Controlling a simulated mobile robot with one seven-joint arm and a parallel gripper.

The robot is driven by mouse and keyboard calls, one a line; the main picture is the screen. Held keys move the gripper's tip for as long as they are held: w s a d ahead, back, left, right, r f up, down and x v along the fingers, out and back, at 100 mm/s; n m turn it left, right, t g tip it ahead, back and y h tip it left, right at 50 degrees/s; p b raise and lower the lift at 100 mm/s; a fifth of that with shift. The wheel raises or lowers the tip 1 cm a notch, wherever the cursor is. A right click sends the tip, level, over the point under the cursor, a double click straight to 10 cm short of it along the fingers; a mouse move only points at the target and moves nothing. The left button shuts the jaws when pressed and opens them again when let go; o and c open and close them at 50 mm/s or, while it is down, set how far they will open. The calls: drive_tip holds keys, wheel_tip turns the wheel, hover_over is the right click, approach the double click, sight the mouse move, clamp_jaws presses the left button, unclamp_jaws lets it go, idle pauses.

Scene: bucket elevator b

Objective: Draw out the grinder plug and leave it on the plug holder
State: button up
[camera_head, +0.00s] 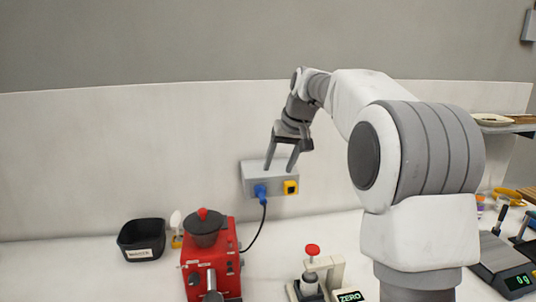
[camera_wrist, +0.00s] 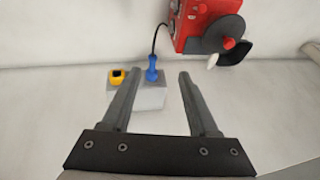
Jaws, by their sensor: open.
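The blue grinder plug (camera_head: 261,192) sits in the grey socket box (camera_head: 258,172) on the wall, with a black cable running down to the red grinder (camera_head: 206,262). In the wrist view the blue plug (camera_wrist: 152,72) stands out from the grey box (camera_wrist: 152,98), between the two fingers in the picture. My gripper (camera_head: 280,170) is open and empty, in front of and slightly above the box. It also shows in the wrist view (camera_wrist: 156,84), apart from the plug. I cannot identify the plug holder with certainty.
A yellow socket or plug (camera_head: 291,187) sits right of the blue plug. A black bin (camera_head: 142,240) stands left of the grinder. A red-topped press (camera_head: 312,270) stands right of it. A scale (camera_head: 500,270) is at the far right.

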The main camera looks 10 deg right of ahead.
drive_tip(key=w+d+f+p, duration=0.1)
drive_tip(key=w+d+f, duration=0.1)
drive_tip(key=w, duration=0.5)
drive_tip(key=p, duration=0.2)
approach(264, 198)
drive_tip(key=shift+y, duration=0.4)
drive_tip(key=x, duration=0.9)
drive_tip(key=shift+w+d+f, duration=0.2)
drive_tip(key=shift+d, duration=0.05)
clamp_jaws()
